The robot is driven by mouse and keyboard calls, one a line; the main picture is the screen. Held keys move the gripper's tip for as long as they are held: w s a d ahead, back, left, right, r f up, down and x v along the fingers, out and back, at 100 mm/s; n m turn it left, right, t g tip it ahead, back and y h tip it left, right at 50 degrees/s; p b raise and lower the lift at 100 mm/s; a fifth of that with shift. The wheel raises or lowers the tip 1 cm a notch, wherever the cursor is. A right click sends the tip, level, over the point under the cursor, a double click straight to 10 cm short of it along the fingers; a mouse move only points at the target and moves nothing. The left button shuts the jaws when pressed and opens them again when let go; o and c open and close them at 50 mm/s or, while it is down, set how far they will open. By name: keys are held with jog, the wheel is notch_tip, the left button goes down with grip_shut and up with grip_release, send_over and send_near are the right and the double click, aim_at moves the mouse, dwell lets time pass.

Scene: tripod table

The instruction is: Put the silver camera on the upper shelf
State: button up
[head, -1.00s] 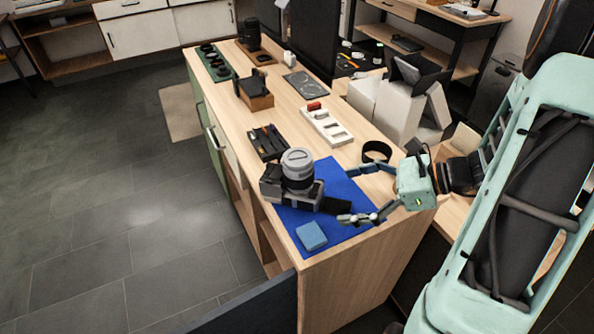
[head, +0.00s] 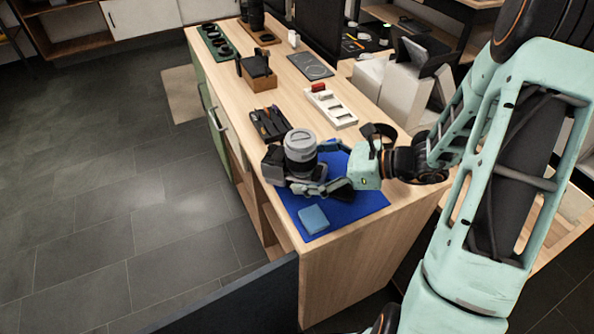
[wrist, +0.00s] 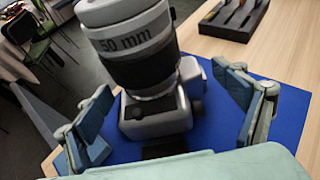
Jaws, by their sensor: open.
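The silver camera (head: 278,170) lies on a blue mat (head: 353,205) near the front of the wooden counter, its large silver lens (head: 300,148) pointing up. In the wrist view the lens, marked 50 mm, (wrist: 132,45) rises above the grey body (wrist: 158,112). My gripper (head: 326,168) is open at the camera's right side. In the wrist view its fingers (wrist: 170,122) stand to the left and right of the camera body, with a visible gap on the right. Whether the left finger touches is unclear. The upper shelf cannot be made out for certain.
A blue cloth block (head: 313,219) lies on the mat in front of the camera. A black tray (head: 269,125) sits behind it, and a white tray (head: 331,107) and a black strap (head: 378,134) are farther right. Bare wood shows at the counter's right front.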

jog(key=shift+w+a+f, duration=0.1)
jog(key=shift+a, duration=0.25)
jog(key=shift+c, duration=0.4)
jog(key=c, duration=1.9)
jog(key=shift+r, duration=0.2)
